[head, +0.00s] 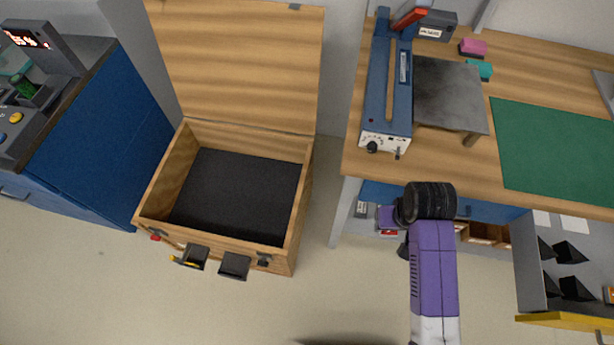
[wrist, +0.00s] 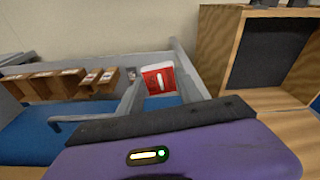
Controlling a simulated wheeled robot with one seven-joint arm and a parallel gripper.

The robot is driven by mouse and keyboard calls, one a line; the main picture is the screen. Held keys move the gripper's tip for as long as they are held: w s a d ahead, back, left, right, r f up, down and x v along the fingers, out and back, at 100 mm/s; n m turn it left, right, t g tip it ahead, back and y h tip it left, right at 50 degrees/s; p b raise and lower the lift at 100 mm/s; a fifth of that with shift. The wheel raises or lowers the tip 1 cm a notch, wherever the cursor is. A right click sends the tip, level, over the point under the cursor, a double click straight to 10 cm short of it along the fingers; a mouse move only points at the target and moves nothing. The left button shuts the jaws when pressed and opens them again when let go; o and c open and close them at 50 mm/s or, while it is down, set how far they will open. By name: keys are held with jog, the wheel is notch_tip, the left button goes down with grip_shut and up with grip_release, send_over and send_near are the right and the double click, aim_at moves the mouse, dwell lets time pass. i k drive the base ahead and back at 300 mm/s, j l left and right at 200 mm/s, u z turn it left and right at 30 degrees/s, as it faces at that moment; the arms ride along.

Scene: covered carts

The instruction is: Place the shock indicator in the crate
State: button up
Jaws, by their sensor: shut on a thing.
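The shock indicator (wrist: 158,79) is a small red square piece with a white label. In the wrist view it sits between the grey fingers of my gripper (wrist: 160,88), which is shut on it. In the head view the indicator (head: 390,232) is a small red and white patch by my gripper, partly hidden by my purple and black arm. The crate (head: 284,240) is a wooden box with its lid standing open and a black inside that looks empty. It stands on the floor left of my gripper. Wood with a dark inside, likely the crate (wrist: 222,45), shows at right in the wrist view.
A wooden workbench (head: 350,160) with a blue press (head: 376,95) and a green mat (head: 550,150) stands at right, close to my arm. An open drawer (head: 530,262) juts out below it. A blue cabinet (head: 100,145) stands left of the crate. Floor in front is clear.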

aim_at(234, 209)
jog(key=i+j+u, duration=0.25)
jog(key=j, duration=0.25)
jog(key=i+j+u, duration=0.3)
jog(key=j, duration=0.2)
jog(key=i+j+u, duration=0.25)
jog(key=j, duration=0.15)
jog(key=i+j, duration=0.25)
jog(key=j, duration=0.1)
